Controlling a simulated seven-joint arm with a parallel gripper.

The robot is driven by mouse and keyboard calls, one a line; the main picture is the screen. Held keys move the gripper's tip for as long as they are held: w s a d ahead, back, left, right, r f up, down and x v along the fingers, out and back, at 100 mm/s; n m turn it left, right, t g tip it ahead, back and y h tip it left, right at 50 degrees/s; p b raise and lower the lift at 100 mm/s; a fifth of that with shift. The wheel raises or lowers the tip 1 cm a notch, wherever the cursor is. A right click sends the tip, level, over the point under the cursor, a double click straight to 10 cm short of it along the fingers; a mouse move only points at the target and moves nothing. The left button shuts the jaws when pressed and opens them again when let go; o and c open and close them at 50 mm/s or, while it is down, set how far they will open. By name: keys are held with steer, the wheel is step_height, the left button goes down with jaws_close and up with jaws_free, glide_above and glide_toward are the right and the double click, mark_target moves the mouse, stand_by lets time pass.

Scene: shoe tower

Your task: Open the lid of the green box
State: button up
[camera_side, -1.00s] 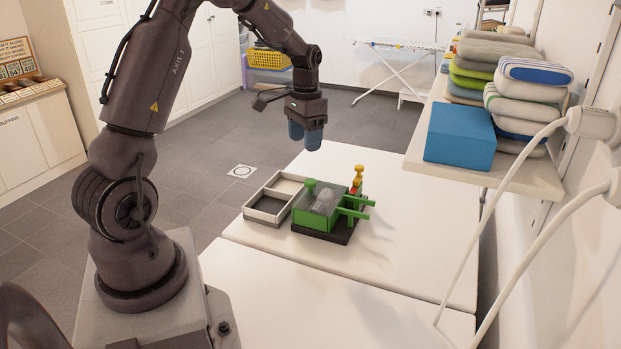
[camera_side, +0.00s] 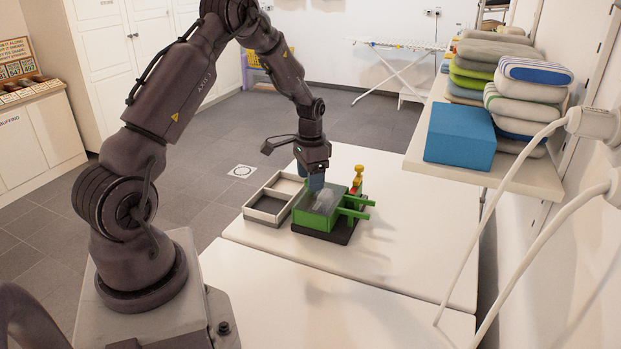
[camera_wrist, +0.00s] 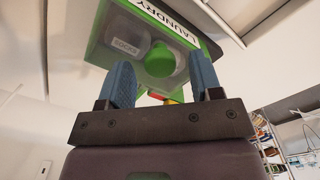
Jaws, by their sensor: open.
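The green box (camera_side: 312,221) stands on the white table, with a see-through panel in its lid (camera_side: 327,199) and green bars at its right side. The lid looks closed. In the wrist view the green box (camera_wrist: 103,44) shows a "LAUNDRY" label and a round green knob (camera_wrist: 160,62) on the lid. My gripper (camera_side: 315,183) is low over the lid's left part, where it hides the knob in the side view. In the wrist view my gripper (camera_wrist: 160,82) is open, with its blue fingers on either side of the knob. I cannot tell whether they touch it.
A grey divided tray (camera_side: 266,217) stands left of the box. A yellow-topped object (camera_side: 359,175) stands behind it. A shelf at the right holds a blue block (camera_side: 459,136) and folded textiles (camera_side: 525,95). The table's front part is clear.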

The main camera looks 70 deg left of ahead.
steer(key=shift+f, duration=0.4)
jaws_close()
glide_above(339, 207)
steer(key=w+d, duration=0.2)
steer(key=w, duration=0.2)
steer(key=shift+s+r, duration=0.1)
steer(key=shift+s, duration=0.15)
jaws_free()
